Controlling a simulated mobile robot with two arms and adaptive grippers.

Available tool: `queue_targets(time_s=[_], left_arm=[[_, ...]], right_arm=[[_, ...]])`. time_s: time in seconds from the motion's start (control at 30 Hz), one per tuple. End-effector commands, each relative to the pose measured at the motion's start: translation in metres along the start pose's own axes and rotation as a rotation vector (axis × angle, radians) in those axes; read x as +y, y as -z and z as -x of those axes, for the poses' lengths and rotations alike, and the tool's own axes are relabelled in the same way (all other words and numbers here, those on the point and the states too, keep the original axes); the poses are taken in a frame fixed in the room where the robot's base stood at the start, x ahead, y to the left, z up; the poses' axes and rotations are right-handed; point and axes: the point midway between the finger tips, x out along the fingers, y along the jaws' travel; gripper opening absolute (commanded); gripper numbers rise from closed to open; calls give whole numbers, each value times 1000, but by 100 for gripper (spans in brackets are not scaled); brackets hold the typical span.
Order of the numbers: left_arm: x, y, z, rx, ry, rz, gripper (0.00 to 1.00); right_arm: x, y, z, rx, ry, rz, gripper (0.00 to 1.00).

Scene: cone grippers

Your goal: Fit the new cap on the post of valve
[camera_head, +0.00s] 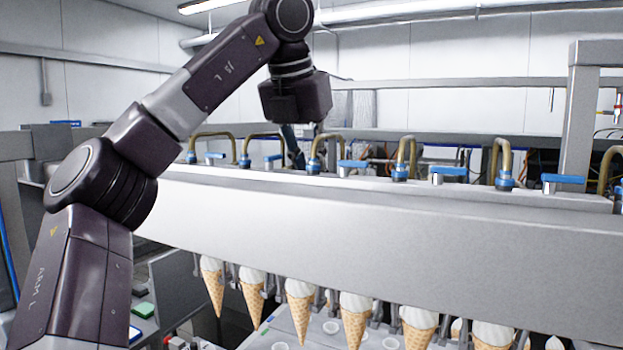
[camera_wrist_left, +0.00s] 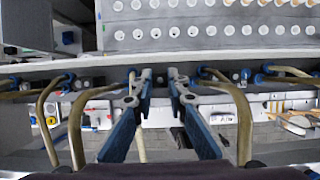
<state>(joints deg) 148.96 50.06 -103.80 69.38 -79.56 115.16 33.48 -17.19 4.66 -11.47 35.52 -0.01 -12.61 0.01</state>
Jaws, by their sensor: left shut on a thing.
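My left gripper (camera_head: 294,150) reaches down from above to the top of the long metal machine beam (camera_head: 400,220). In the left wrist view its two blue fingers (camera_wrist_left: 158,82) are close together at the tips. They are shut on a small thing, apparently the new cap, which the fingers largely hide. Blue lever-like valve parts, such as one (camera_head: 350,166) right of the gripper and another (camera_head: 272,160) left of it, stand along the beam's top. I cannot tell which post is bare. My right gripper is not in view.
Curved brass-coloured hoses (camera_head: 405,152) with blue fittings stand along the beam, close on both sides of the gripper. Ice cream cones (camera_head: 300,305) hang below the beam's front. A perforated tray (camera_wrist_left: 210,30) lies beyond the beam in the left wrist view.

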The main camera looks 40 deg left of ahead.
Motion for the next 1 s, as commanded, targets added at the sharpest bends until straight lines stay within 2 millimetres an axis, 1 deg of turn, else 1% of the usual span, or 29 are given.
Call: queue_targets(time_s=[0.83, 0.87, 1.0], left_arm=[[0, 8, -21, 0, 0, 1, 0], [0, 8, -20, -1, 0, 1, 15], [0, 8, -20, 0, 0, 1, 30]], right_arm=[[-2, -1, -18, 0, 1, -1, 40], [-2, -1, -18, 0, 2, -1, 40], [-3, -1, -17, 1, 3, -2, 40]])
